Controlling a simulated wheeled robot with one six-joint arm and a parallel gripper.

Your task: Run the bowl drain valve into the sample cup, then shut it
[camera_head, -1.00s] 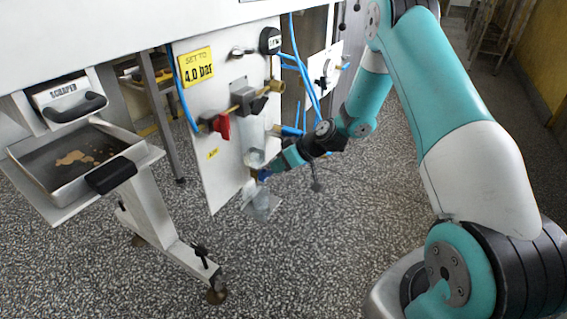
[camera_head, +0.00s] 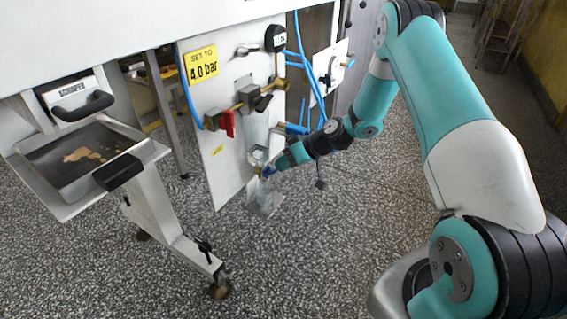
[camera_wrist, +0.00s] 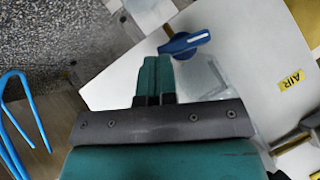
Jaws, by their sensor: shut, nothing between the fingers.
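The drain valve's blue lever (camera_wrist: 186,42) shows in the wrist view just beyond my fingertips; it also shows small and partly hidden in the head view (camera_head: 268,171). The clear bowl (camera_head: 257,157) sits above it at the panel's lower edge. A clear sample cup (camera_head: 264,198) stands below the valve on a small ledge. Its contents are too small to tell. My gripper (camera_wrist: 157,62) is shut and empty, its two teal fingers together, the tips right beside the lever's near end. I cannot tell whether they touch it.
The white panel holds a red lever (camera_head: 228,123), brass fittings, a gauge (camera_head: 275,39) and a yellow 4.0 bar sign (camera_head: 199,65). Blue hoses (camera_head: 305,70) run behind my wrist. A scraper tray (camera_head: 52,190) stands left.

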